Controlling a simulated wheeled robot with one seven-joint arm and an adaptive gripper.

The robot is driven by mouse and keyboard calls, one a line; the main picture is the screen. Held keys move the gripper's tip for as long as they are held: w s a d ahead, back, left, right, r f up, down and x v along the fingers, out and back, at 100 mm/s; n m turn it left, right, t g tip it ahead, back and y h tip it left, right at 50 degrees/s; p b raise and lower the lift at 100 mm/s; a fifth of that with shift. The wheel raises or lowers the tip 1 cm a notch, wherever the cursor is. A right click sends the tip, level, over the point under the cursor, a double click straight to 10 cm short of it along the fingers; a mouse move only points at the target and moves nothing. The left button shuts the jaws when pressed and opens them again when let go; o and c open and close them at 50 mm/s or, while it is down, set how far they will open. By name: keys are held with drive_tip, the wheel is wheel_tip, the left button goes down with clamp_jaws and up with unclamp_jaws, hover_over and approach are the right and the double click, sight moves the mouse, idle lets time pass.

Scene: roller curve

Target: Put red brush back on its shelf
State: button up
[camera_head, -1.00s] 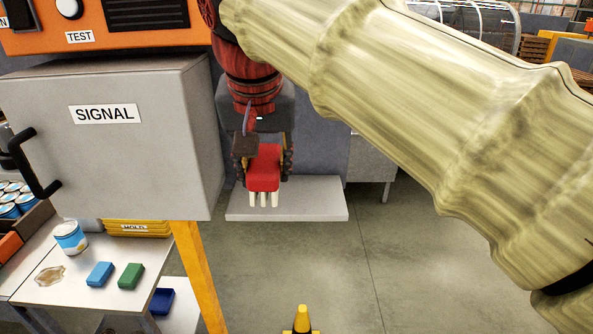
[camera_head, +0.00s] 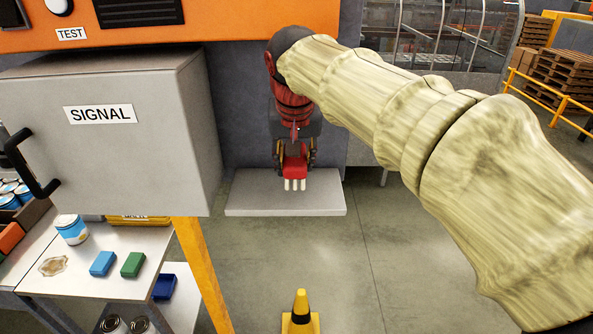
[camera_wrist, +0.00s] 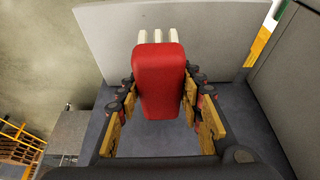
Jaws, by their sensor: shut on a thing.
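The red brush (camera_head: 294,166) has a red block body and pale bristle tufts that point down in the head view. My gripper (camera_head: 294,160) is shut on it and holds it from both sides. In the wrist view the brush (camera_wrist: 160,80) sits between my yellow-padded fingers (camera_wrist: 160,95), bristles toward the top of the picture. A plain grey shelf (camera_head: 285,198) juts from the dark wall below and behind the brush. The shelf (camera_wrist: 215,30) also shows beyond the brush in the wrist view. I cannot tell whether the bristles touch the shelf.
A grey SIGNAL cabinet (camera_head: 110,150) stands close left of the shelf, above an orange post (camera_head: 203,270). A yellow-black cone (camera_head: 301,312) stands in front. The shelf top looks bare.

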drive_tip(key=shift+w+d+f, duration=0.1)
drive_tip(key=shift+w+f, duration=0.1)
drive_tip(key=shift+f, duration=0.05)
drive_tip(key=shift+w+d+f+p, duration=0.15)
drive_tip(key=shift+f+p, duration=0.45)
drive_tip(key=shift+f, duration=1.25)
drive_tip(key=shift+w+f, duration=0.1)
drive_tip(key=o, duration=1)
drive_tip(key=shift+o, duration=0.2)
drive_tip(key=b+v, duration=0.1)
drive_tip(key=v, duration=1.1)
drive_tip(key=s+d+f, duration=0.8)
drive_tip(key=s+f, duration=0.2)
drive_tip(key=s, duration=0.1)
drive_tip(key=s+d+f+t, duration=0.1)
drive_tip(key=s+d+f, duration=0.7)
drive_tip(key=s+f, duration=0.3)
drive_tip(key=shift+s+d, duration=0.2)
drive_tip(key=shift+s, duration=0.4)
